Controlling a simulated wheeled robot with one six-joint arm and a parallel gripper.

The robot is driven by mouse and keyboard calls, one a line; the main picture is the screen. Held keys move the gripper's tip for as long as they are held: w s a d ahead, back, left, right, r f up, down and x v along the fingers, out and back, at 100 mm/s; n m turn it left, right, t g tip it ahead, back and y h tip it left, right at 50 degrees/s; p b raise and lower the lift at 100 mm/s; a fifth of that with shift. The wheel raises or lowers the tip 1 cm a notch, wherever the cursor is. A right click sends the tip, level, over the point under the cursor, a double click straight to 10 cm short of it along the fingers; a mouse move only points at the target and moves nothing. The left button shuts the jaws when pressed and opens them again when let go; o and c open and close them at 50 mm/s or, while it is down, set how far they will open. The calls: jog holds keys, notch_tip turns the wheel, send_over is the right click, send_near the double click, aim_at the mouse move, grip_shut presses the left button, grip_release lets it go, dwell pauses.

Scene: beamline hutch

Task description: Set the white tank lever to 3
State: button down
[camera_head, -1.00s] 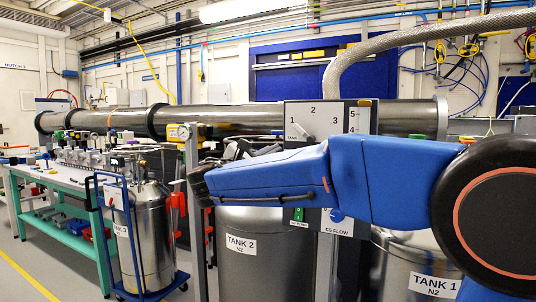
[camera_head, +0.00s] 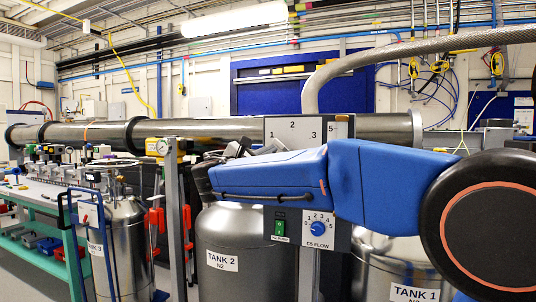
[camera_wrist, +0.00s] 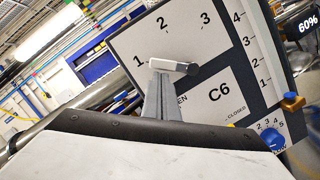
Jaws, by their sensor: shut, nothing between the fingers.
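A grey and white panel (camera_head: 292,128) marked 1, 2 and 3 stands behind my blue arm in the head view. It also shows large and tilted in the wrist view (camera_wrist: 195,30). A white lever (camera_wrist: 168,65) with a dark end shows there, below the 1 and 2. My gripper (camera_wrist: 161,88) is shut and empty, its grey fingers right at the lever; whether they touch it I cannot tell. In the head view my arm hides the lever and most of the gripper.
A C5 FLOW dial (camera_head: 319,228) and a green switch (camera_head: 280,227) sit on the panel below my arm. Tank 2 (camera_head: 221,240) and Tank 1 (camera_head: 414,270) flank the post. A second scale marked 1 to 4 (camera_wrist: 250,50) lies right of the lever's scale.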

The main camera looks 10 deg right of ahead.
aim_at(275, 140)
jog(key=shift+r+m, duration=0.25)
jog(key=shift+m, duration=0.35)
jog(key=m, duration=0.1)
jog(key=r+m+g, duration=0.1)
jog(key=m, duration=0.1)
jog(key=r+m, duration=0.1)
jog(key=shift+s+d+g, duration=0.25)
jog(key=shift+d+g, duration=0.05)
jog(key=shift+d, duration=0.05)
jog(key=m, duration=0.2)
jog(key=r+m, duration=0.1)
jog(key=shift+s+d+g, duration=0.3)
jog(key=shift+d, duration=0.1)
jog(key=s+d+m+y, duration=0.1)
jog(key=m, duration=0.2)
jog(key=s+d+m, duration=0.1)
jog(key=d+m, duration=0.1)
jog(key=m, duration=0.2)
jog(key=s+d+r+m+y, duration=0.1)
jog(key=m, duration=0.2)
jog(key=shift+s+d+m+g+y, duration=0.25)
jog(key=shift+d+m+g+y, duration=0.05)
jog(key=shift+d+g, duration=0.1)
jog(key=shift+d, duration=0.1)
